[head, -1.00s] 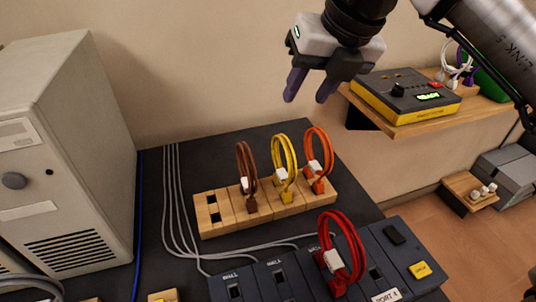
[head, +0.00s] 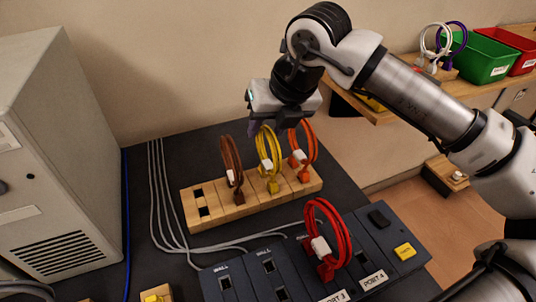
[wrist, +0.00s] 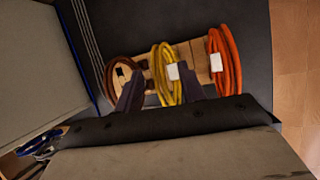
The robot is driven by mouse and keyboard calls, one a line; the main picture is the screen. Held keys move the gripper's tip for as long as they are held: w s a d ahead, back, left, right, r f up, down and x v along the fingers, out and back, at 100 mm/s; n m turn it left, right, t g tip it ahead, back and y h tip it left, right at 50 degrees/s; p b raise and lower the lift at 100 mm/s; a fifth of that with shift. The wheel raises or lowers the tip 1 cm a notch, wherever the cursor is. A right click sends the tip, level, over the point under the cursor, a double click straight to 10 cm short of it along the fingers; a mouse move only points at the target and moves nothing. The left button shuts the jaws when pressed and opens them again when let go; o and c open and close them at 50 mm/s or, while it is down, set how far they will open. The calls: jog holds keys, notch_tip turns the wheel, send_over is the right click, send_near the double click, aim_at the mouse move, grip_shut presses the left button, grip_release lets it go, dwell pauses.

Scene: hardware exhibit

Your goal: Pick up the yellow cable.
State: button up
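The yellow cable (head: 268,150) is a coiled loop with a white tie, standing upright in the wooden holder (head: 222,209) between a brown cable (head: 231,163) and an orange cable (head: 303,143). My gripper (head: 268,128) is above and behind the yellow loop in the head view. In the wrist view the yellow cable (wrist: 166,75) shows between my two separated, purple-grey fingers (wrist: 162,92), with the brown cable (wrist: 120,72) to the left and the orange cable (wrist: 225,60) to the right. My gripper is open; contact with the cable cannot be told.
A dark port panel (head: 250,283) with a red cable (head: 328,240) stands in front. A beige computer case (head: 62,150) is at left. A wooden shelf (head: 385,112) with green (head: 484,55) and red bins (head: 520,48) is at right.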

jog(key=shift+x, duration=0.85)
jog(key=shift+c, duration=0.4)
grip_shut()
jog(key=shift+r, duration=0.15)
